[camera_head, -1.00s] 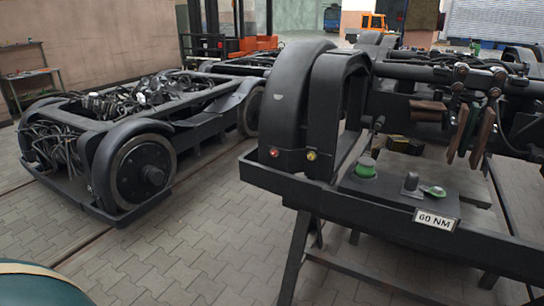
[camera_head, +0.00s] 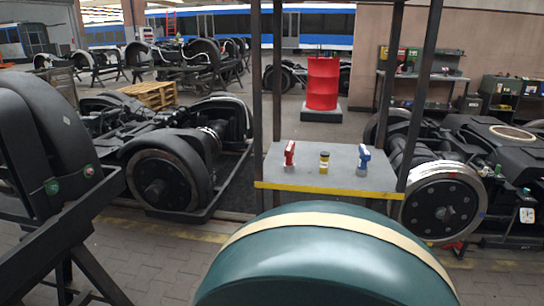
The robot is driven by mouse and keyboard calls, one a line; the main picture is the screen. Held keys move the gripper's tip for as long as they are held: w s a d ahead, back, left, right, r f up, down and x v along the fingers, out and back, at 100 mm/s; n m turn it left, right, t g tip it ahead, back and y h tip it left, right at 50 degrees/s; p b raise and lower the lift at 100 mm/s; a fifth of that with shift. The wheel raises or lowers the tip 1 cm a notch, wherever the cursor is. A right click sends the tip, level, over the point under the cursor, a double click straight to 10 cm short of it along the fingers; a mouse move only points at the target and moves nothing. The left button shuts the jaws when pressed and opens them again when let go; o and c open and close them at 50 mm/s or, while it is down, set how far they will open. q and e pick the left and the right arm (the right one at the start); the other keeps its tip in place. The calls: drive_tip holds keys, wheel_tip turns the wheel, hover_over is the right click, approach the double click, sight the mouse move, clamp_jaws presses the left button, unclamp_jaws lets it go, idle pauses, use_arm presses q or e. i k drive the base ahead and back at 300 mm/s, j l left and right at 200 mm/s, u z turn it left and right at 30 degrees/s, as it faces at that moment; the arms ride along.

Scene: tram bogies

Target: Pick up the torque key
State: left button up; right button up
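No gripper of mine is in view. On a grey table with a yellow front edge (camera_head: 300,186) stand three small upright things.
A large green dome with a cream stripe (camera_head: 320,262) fills the lower middle, in front of the table. Dark posts (camera_head: 276,75) rise beside the table. Bogies stand left (camera_head: 160,180) and right (camera_head: 440,200). A red barrel (camera_head: 322,82) stands behind.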

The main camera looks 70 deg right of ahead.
sight(362, 170)
drive_tip(key=z, duration=3.1)
drive_tip(key=i+l, duration=0.2)
drive_tip(key=l+u, duration=0.05)
drive_tip(key=l, duration=0.05)
